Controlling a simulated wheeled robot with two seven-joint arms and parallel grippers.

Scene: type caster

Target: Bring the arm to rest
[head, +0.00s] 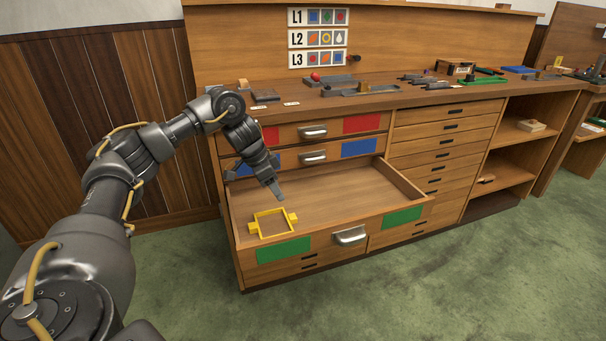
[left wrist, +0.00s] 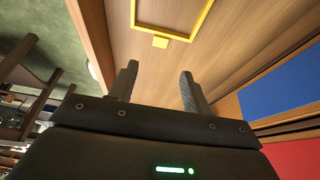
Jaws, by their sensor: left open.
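My left arm comes in from the left of the head view. Its gripper (head: 277,188) hangs over the open drawer (head: 345,188), pointing down. In the left wrist view the two fingers of my left gripper (left wrist: 158,85) stand apart with nothing between them. A yellow square frame with small tabs (head: 271,223) lies on the drawer floor at its left side. The frame also shows in the left wrist view (left wrist: 160,42), beyond the fingertips and apart from them. My right gripper is in neither view.
The open drawer has green labels and a metal handle (head: 349,236). Shut drawers with red labels (head: 362,123) and blue labels (head: 359,148) are above it. The bench top (head: 380,98) holds several small items. A sign board (head: 318,39) hangs behind. Green carpet (head: 450,260) lies clear in front.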

